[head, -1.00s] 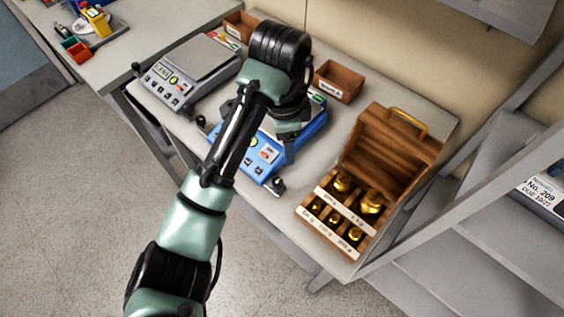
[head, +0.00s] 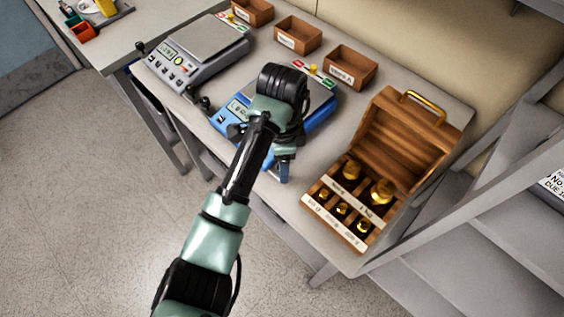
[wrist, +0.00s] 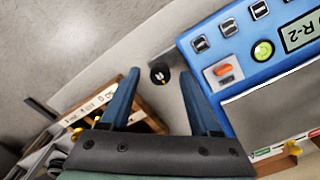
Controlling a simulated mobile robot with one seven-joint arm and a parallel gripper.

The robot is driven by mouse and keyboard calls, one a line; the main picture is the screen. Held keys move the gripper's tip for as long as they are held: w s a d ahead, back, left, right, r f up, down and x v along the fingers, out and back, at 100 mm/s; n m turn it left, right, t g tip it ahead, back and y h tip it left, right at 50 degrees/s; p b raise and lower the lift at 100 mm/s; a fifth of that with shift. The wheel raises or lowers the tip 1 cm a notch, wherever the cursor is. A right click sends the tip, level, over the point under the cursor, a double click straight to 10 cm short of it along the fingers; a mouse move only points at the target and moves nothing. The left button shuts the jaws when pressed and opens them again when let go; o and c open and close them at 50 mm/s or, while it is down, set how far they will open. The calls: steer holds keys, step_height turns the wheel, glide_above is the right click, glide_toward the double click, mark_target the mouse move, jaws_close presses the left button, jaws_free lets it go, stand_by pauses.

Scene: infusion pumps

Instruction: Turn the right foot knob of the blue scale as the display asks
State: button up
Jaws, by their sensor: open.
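The blue scale (head: 318,118) stands on the table, partly hidden behind my arm in the head view. In the wrist view its blue front panel (wrist: 240,55) carries buttons, a green level bubble and a display (wrist: 303,30), cut off by the frame edge, with "R-2" readable. The right foot knob (wrist: 159,74), black with a white mark, sticks out beside the scale's corner. My gripper (head: 284,176) is open and points down there; in the wrist view the knob appears between its two blue fingertips, apart from both. The head view hides this knob.
A grey scale (head: 205,45) stands left of the blue one. An open wooden case (head: 400,135) with brass weights stands close on the right. Several small wooden boxes (head: 350,67) line the back. The floor in front is clear.

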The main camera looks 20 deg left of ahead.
steer(key=shift+f, duration=0.4)
steer(key=shift+c, duration=0.3)
jaws_close()
steer(key=shift+r+p, duration=0.1)
steer(key=shift+p, duration=0.2)
